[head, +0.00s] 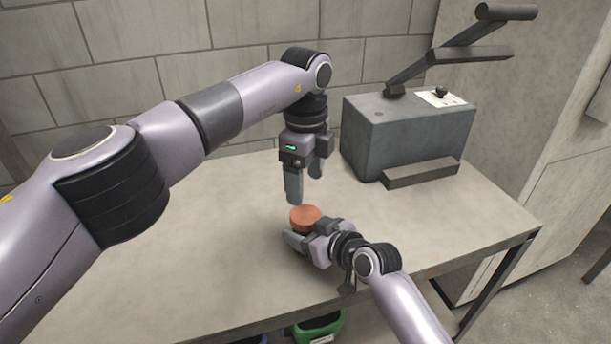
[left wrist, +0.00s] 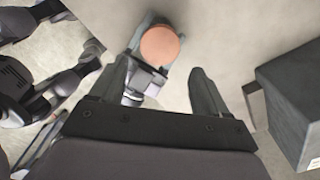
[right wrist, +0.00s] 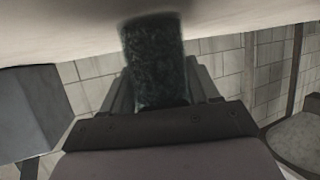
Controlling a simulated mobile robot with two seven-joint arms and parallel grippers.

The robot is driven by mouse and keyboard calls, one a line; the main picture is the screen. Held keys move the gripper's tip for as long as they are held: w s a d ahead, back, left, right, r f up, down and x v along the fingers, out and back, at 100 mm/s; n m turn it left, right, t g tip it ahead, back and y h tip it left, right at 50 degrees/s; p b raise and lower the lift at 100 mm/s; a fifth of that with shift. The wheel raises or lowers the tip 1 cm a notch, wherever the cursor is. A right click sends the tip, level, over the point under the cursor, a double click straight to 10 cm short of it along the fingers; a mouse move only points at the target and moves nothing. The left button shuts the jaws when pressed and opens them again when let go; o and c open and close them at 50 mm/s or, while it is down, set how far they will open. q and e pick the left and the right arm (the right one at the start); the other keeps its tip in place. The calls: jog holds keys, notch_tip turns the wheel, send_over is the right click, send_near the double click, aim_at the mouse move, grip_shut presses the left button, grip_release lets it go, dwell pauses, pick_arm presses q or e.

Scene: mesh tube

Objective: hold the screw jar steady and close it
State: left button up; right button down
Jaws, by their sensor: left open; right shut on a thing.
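The screw jar stands on the table with a round copper-coloured lid (head: 305,216) on top; the lid also shows in the left wrist view (left wrist: 160,46). Its dark, mottled body (right wrist: 153,58) shows in the right wrist view. My right gripper (head: 307,236) is shut on the jar body from the front, below the lid. My left gripper (head: 306,187) is open and empty, pointing down above the lid, with clear space between. In the left wrist view the lid lies beyond the fingertips. I cannot tell how tightly the lid sits.
A grey box-shaped machine (head: 405,130) with a lever arm stands at the back right of the table (head: 230,230). A green bin (head: 318,327) is below the front edge. A block wall is behind. The table left of the jar is clear.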

aim_at(306, 214)
pick_arm(q)
jog(key=shift+f, duration=0.1)
jog(key=shift+f, duration=3.95)
jog(key=c, duration=0.9)
jog(key=m, duration=0.5)
jog(key=shift+m, duration=0.4)
jog(key=m, duration=0.7)
jog(key=o, duration=1.2)
